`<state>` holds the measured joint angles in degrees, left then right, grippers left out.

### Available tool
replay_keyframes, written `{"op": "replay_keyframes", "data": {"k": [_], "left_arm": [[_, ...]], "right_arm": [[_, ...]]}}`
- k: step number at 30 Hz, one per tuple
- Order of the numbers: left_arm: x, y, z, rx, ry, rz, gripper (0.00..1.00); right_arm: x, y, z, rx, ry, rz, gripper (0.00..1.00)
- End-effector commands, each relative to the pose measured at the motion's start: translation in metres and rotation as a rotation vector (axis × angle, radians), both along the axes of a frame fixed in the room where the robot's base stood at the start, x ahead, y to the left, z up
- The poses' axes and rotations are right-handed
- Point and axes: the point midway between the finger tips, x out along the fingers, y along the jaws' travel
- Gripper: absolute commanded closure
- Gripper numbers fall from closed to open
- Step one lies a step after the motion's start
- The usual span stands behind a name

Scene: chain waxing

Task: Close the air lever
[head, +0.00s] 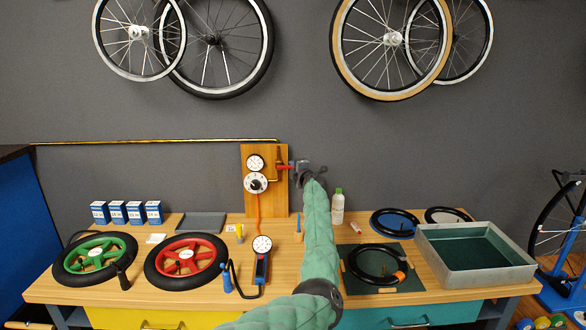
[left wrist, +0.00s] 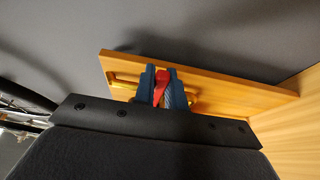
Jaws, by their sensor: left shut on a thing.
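The red air lever (head: 283,167) sits at the right side of an upright wooden board (head: 275,205) on the back wall. In the head view it looks roughly level. My left gripper (head: 297,166) reaches up to it from the right side of the board. In the left wrist view the blue fingers of the gripper (left wrist: 162,72) are shut on the red lever (left wrist: 161,84), one finger on each side. A brass pipe (left wrist: 125,83) shows beside the fingers. Part of the lever is hidden by the fingers. My right gripper is out of view.
The board carries a gauge (head: 256,162) and a dial (head: 257,183), with an orange hose hanging down. The workbench (head: 150,291) holds green and red wheels, a handheld gauge (head: 262,247), a bottle (head: 338,207) and a grey tray (head: 440,247).

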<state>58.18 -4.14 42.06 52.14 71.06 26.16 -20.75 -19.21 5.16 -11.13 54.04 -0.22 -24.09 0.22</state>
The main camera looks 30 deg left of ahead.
Motion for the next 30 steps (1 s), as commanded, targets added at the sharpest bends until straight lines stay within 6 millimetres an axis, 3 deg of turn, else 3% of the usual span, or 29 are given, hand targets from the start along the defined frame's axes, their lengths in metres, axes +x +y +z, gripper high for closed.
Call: {"op": "replay_keyframes", "data": {"k": [16,17,20,30], "left_arm": [[-0.0001,0.0010,0.0036,-0.020,-0.015,0.000,1.00],[-0.0001,0.0010,0.0036,-0.020,-0.015,0.000,0.82],[-0.0001,0.0009,0.0031,-0.019,-0.015,0.000,0.65],[-0.0009,-0.0017,0.0014,-0.021,-0.013,-0.001,0.65]], "right_arm": [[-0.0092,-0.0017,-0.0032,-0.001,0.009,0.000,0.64],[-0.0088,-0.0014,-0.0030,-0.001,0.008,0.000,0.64],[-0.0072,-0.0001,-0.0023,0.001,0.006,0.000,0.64],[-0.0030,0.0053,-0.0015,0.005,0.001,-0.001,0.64]]}}
